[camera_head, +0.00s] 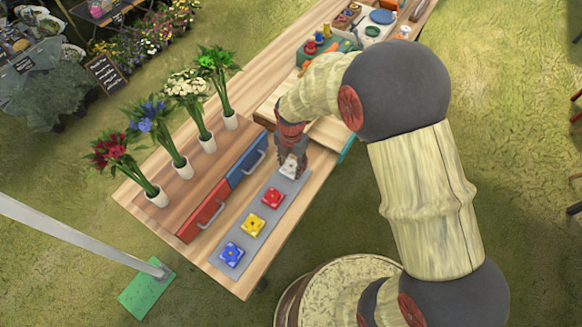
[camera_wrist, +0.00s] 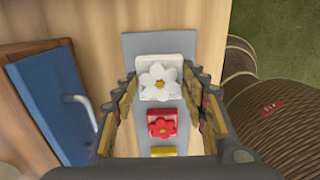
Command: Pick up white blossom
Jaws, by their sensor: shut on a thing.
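The white blossom (camera_wrist: 159,82) is a white flower with a yellow centre on a white square block. In the wrist view it sits between the tips of my gripper (camera_wrist: 166,88). In the head view my gripper (camera_head: 292,160) points down over the far end of the grey strip, shut on the white blossom (camera_head: 289,168), which is partly hidden by the fingers. The blossom is at or just above the strip; I cannot tell whether it still touches it.
The grey strip (camera_head: 236,242) also bears a red blossom (camera_head: 272,197), a yellow blossom (camera_head: 253,225) and a blue blossom (camera_head: 232,254). Red (camera_head: 204,209) and blue (camera_head: 247,161) drawers with handles lie beside it. Several vases of flowers stand along the wooden table's far left edge.

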